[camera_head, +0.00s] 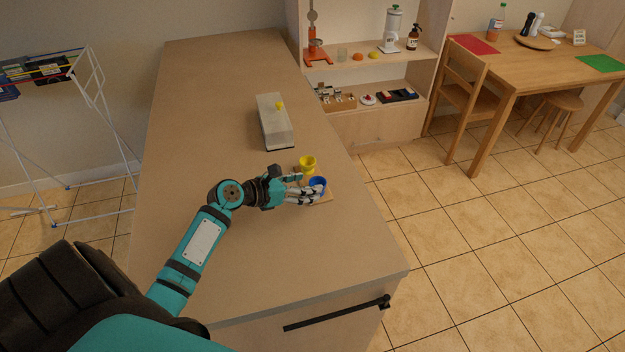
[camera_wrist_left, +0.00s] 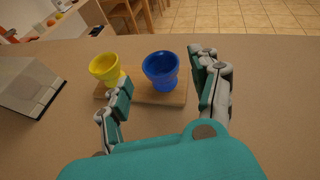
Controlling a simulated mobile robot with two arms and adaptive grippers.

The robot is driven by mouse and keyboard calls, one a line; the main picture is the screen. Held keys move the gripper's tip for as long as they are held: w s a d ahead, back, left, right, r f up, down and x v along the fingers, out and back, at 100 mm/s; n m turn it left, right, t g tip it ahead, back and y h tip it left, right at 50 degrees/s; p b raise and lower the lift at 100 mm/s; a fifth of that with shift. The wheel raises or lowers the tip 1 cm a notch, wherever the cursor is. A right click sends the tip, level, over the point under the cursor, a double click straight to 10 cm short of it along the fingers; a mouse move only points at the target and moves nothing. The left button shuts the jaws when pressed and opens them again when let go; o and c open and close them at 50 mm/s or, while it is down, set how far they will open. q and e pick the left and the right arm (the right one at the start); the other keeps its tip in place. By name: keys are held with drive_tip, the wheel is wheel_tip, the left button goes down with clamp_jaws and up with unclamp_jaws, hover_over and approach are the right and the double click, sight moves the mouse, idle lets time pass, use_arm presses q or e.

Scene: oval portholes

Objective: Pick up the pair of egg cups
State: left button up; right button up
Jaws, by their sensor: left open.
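The pair of egg cups, one yellow (camera_head: 308,163) and one blue (camera_head: 317,183), stands upright on a small wooden board (camera_head: 325,197) on the counter. In the left wrist view the yellow cup (camera_wrist_left: 106,69) is on the left and the blue cup (camera_wrist_left: 161,70) on the right, both on the board (camera_wrist_left: 171,98). My left gripper (camera_head: 307,187) is open at the blue cup. In the wrist view its fingers (camera_wrist_left: 163,95) are spread to either side of the blue cup, with the left finger near the yellow one. Contact cannot be told. My right gripper is not in view.
A butter-dish-like box (camera_head: 274,122) with a yellow knob stands farther back on the counter (camera_head: 220,120). The counter around the board is mostly clear, and its right edge lies close to the board. Shelves and a dining table (camera_head: 530,62) stand beyond.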

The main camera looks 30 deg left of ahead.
sight(322, 180)
use_arm(q)
drive_tip(key=x, duration=0.5)
drive_tip(key=shift+w+a+p, duration=0.1)
drive_tip(key=shift+a+p, duration=0.05)
drive_tip(key=shift+p, duration=0.15)
drive_tip(key=shift+r, duration=0.1)
drive_tip(key=shift+c, duration=0.8)
clamp_jaws()
